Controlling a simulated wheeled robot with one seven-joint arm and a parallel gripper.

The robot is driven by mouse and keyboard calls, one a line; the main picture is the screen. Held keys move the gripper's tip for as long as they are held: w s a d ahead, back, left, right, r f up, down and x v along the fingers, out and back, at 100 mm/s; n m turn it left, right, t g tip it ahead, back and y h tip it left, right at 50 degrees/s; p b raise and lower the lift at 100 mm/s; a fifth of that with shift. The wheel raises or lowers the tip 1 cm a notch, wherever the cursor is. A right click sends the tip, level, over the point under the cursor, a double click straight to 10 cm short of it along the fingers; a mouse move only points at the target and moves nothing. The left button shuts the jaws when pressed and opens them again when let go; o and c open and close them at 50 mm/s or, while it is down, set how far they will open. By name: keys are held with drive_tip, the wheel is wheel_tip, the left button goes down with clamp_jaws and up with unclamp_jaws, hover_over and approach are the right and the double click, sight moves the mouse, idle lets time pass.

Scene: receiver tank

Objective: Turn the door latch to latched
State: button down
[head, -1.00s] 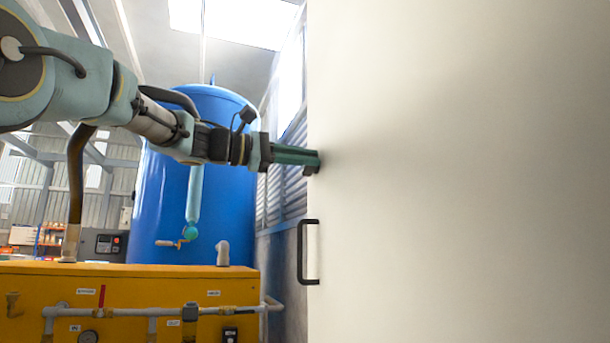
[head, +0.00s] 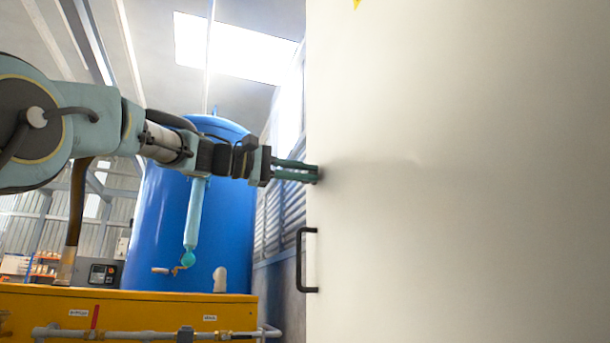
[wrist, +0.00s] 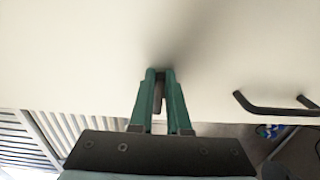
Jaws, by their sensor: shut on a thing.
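The white door (head: 450,200) fills the right half of the head view and most of the upper wrist view. My gripper (head: 316,174) reaches from the left to the door's left edge, above the black handle. In the wrist view its green fingers (wrist: 160,78) point at the door face and are shut on a small dark piece, the door latch (wrist: 159,92). The fingers hide most of the latch, so I cannot tell its turn angle. The black door handle (head: 301,260) stands below the gripper, apart from it; it also shows in the wrist view (wrist: 270,108).
A blue tank (head: 160,230) stands behind my arm at the left. A yellow cabinet (head: 150,305) with grey pipes is in front of it at the lower left. A louvred wall (head: 290,200) lies behind the door's edge.

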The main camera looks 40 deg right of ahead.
drive_tip(key=c, duration=0.9)
unclamp_jaws()
drive_tip(key=v, duration=1)
drive_tip(key=shift+w+a+b, duration=0.15)
drive_tip(key=shift+a+b, duration=0.25)
